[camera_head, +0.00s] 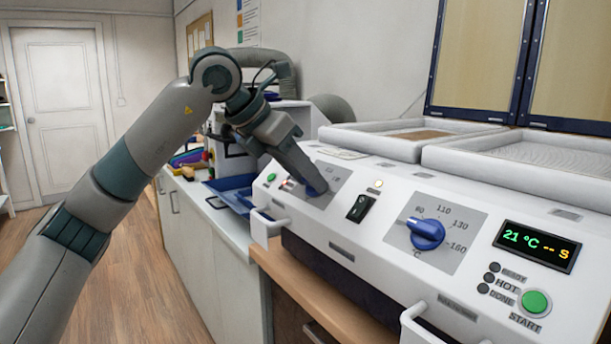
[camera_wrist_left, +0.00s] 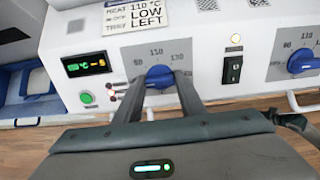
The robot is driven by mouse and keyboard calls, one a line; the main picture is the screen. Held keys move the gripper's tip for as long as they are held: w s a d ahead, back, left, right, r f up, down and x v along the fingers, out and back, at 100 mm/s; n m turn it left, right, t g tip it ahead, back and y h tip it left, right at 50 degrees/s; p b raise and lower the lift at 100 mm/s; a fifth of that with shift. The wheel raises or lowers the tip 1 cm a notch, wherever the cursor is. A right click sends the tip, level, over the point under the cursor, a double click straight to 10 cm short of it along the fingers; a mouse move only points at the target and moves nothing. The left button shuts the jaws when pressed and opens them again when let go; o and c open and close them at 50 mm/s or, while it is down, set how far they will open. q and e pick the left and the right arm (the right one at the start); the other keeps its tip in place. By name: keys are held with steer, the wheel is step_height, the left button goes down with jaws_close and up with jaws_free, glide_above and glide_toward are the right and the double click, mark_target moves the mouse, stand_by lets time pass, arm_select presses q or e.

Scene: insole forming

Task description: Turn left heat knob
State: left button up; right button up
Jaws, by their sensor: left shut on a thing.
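The left heat knob (camera_wrist_left: 159,77) is blue and sits on a grey dial plate on the white machine's sloped front. My left gripper (camera_wrist_left: 158,85) is shut on this knob, one finger on each side, in the left wrist view. In the head view the left gripper (camera_head: 316,187) reaches down to the left dial, and its fingers hide most of the knob. The right heat knob (camera_head: 427,233) is blue too and stands free; it also shows at the right of the left wrist view (camera_wrist_left: 302,61). My right gripper is not in view.
A black rocker switch (camera_head: 360,208) sits between the dials. A display (camera_head: 537,246) reads 21 °C above a green start button (camera_head: 535,302). White handles stick out from the front. Padded trays (camera_head: 413,138) lie on top. A blue bin (camera_head: 232,188) stands beyond the machine.

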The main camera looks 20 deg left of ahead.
arm_select(q)
steer(key=o, duration=1)
steer(key=shift+o, duration=0.2)
steer(key=v, duration=1.7)
steer(key=shift+r, duration=0.2)
steer(key=shift+s+a, duration=0.1)
